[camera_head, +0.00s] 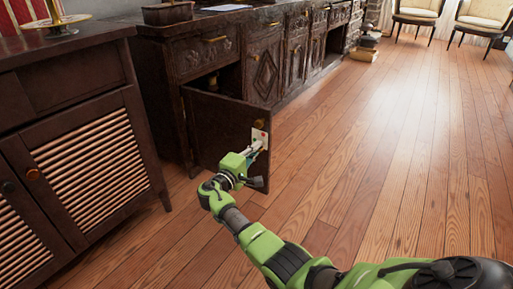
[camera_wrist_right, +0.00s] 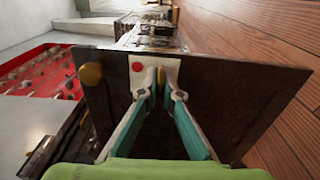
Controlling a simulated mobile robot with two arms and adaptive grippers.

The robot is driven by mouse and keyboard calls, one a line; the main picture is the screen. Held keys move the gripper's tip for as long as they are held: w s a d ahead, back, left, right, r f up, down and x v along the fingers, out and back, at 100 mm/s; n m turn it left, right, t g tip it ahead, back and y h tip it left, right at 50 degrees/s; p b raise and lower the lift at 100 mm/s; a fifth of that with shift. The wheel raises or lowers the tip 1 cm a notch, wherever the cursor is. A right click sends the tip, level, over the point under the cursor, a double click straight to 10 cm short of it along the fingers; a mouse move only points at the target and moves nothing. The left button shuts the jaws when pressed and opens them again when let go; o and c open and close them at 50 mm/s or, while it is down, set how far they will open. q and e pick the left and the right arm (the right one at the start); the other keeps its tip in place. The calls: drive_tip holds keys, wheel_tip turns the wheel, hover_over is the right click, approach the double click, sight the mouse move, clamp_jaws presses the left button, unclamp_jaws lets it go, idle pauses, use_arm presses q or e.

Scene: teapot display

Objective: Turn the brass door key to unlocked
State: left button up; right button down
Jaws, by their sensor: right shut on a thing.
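The brass door key (camera_wrist_right: 160,87) shows as a small strip of yellow between the fingertips in the right wrist view. It sits at a pale lock plate (camera_wrist_right: 138,65) with a red dot, on a dark cabinet door (camera_wrist_right: 230,105) that stands open. The plate also shows in the head view (camera_head: 260,138). My right gripper (camera_wrist_right: 160,92) is shut on the key, and the fingers hide most of it. I cannot tell which way the key is turned. In the head view my right gripper (camera_head: 257,147) reaches the door's free edge. My left gripper is in neither view.
A round brass knob (camera_wrist_right: 91,75) is on the door beside the plate. A dark cabinet with slatted doors (camera_head: 90,165) stands close on the left. The carved sideboard (camera_head: 225,55) runs to the back. The wooden floor (camera_head: 400,130) on the right is clear.

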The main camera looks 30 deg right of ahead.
idle(0.3)
drive_tip(key=c, duration=2.2)
unclamp_jaws()
drive_tip(key=v, duration=1.2)
drive_tip(key=shift+w, duration=0.1)
